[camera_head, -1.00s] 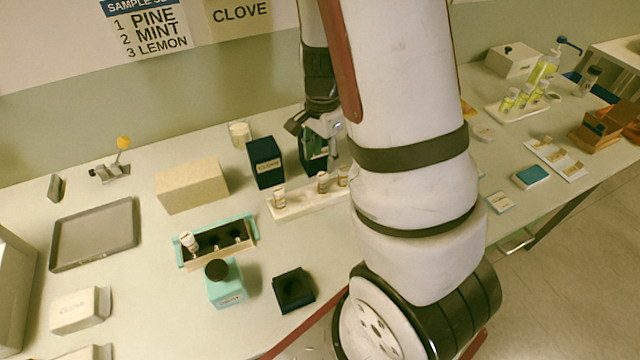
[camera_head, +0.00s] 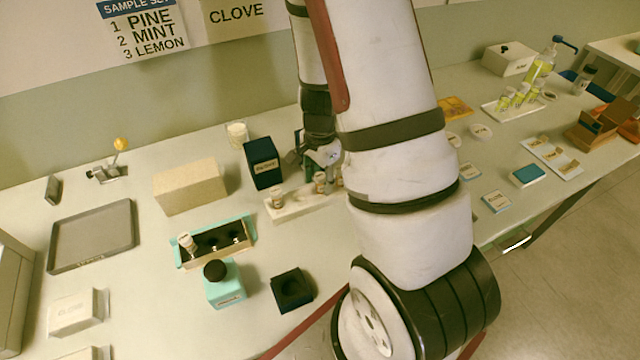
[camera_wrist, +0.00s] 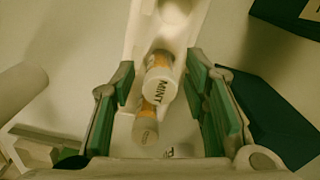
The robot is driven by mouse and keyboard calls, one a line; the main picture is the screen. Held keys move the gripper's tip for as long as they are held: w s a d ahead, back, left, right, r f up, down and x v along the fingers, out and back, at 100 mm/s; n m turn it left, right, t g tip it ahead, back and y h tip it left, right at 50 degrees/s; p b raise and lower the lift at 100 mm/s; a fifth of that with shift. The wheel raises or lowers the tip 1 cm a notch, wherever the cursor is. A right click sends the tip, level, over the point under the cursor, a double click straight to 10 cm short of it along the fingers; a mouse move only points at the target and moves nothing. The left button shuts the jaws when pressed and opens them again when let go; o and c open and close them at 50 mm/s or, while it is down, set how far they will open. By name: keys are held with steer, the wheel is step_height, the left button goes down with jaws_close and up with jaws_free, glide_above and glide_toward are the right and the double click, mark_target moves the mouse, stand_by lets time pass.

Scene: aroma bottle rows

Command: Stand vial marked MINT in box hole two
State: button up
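The vial marked MINT (camera_wrist: 160,82) has a white cap with the label readable in the wrist view. It stands between the two green-padded fingers of my gripper (camera_wrist: 165,95), which is open with a gap on both sides. In the head view my gripper (camera_head: 322,160) is over the white vial rack (camera_head: 296,206), close behind a vial (camera_head: 320,182). Another vial (camera_wrist: 146,124) shows beside the MINT one in the wrist view. The teal-edged box (camera_head: 217,257) has a black insert; a white-capped vial (camera_head: 187,243) stands in its left hole. The other holes look empty.
A dark box (camera_head: 263,164) stands just left of my gripper. A teal bottle (camera_head: 225,285) with a black cap stands in front of the box, near a black holder (camera_head: 292,290). A beige block (camera_head: 190,186) lies behind it. The wall list reads 1 PINE, 2 MINT, 3 LEMON.

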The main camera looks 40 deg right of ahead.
mark_target(320, 176)
steer(key=c, duration=0.7)
steer(key=shift+r, duration=0.4)
step_height(320, 176, up, 3)
steer(key=shift+s+a, duration=0.1)
steer(key=s+a+p, duration=0.1)
steer(key=s+p, duration=0.1)
steer(key=s, duration=0.3)
steer(key=s+a+p, duration=0.1)
steer(key=s+p, duration=0.2)
steer(key=s, duration=0.2)
steer(key=s+a+r+p, duration=0.1)
steer(key=s+a+p, duration=0.1)
steer(key=s, duration=0.3)
steer(key=shift+s+a+r, duration=0.1)
steer(key=shift+s, duration=0.05)
